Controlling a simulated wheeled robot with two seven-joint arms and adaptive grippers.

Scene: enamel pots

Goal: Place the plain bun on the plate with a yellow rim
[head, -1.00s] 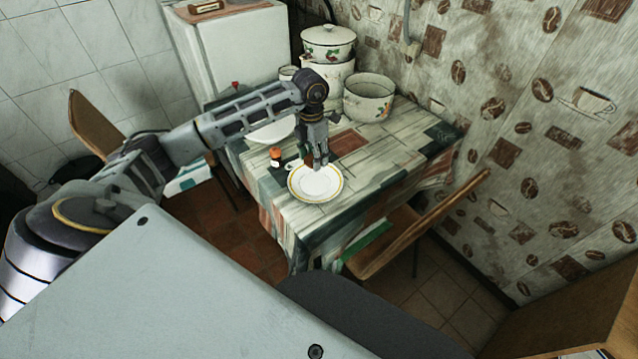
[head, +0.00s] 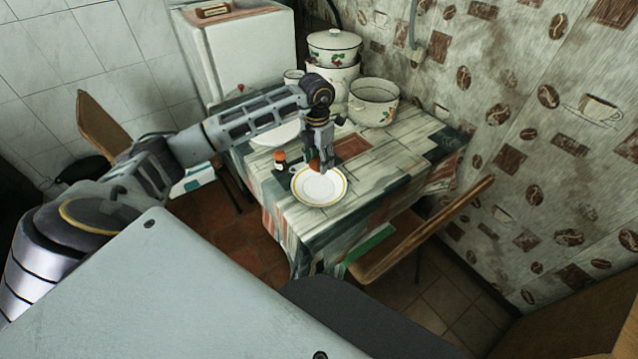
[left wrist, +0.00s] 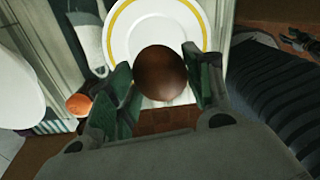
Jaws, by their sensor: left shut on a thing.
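The plate with a yellow rim (head: 318,197) lies near the front of the table, and it also shows in the left wrist view (left wrist: 127,37). The plain bun (left wrist: 161,73) is round and brown and sits between the fingers of my left gripper (left wrist: 158,88). In the head view the bun (head: 314,165) is mostly hidden by my left gripper (head: 321,160), which is at the plate's far edge. I cannot tell whether the bun touches the plate. My left gripper is shut on it. My right gripper is not in view.
A white plate (head: 272,135) lies behind my left arm. Enamel pots (head: 373,102) stand at the back of the table (head: 395,155). A wooden chair (head: 430,232) is at the right edge.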

